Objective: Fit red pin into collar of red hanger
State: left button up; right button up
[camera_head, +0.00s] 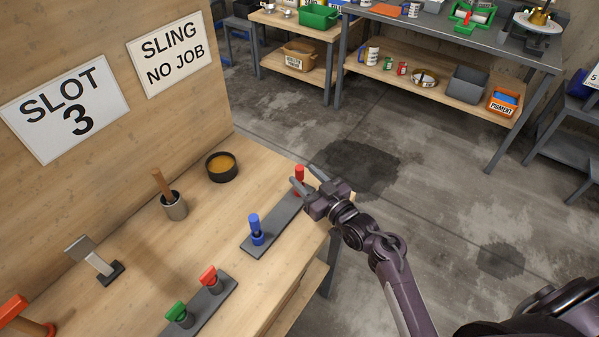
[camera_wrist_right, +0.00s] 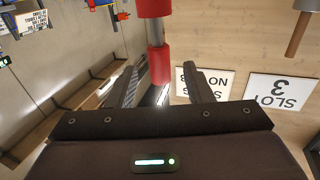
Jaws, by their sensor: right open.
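The red pin (camera_head: 299,174) stands upright at the far end of a dark grey strip (camera_head: 280,222), with a blue pin (camera_head: 256,229) near the other end. My right gripper (camera_head: 307,180) is open at the red pin. In the right wrist view the red pin (camera_wrist_right: 159,64) shows between and beyond the open fingers (camera_wrist_right: 164,78), with a gap on either side. The red hanger (camera_head: 208,277) stands on a second grey strip (camera_head: 214,298) nearer me, beside a green hanger (camera_head: 177,312). Its collar is too small to make out. My left gripper is not in view.
On the wooden bench (camera_head: 148,275) stand a round black dish (camera_head: 221,167), a grey pot with a wooden handle (camera_head: 174,206), a trowel-like tool (camera_head: 95,262) and an orange-headed tool (camera_head: 15,312). A signed wooden panel rises at the left. Open floor lies right of the bench.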

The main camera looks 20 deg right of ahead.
jog(key=shift+w+a+f, duration=0.1)
jog(key=shift+w+a, duration=0.05)
jog(key=shift+w, duration=0.25)
jog(key=shift+c, duration=0.3)
grip_shut()
jog(key=shift+r, duration=0.2)
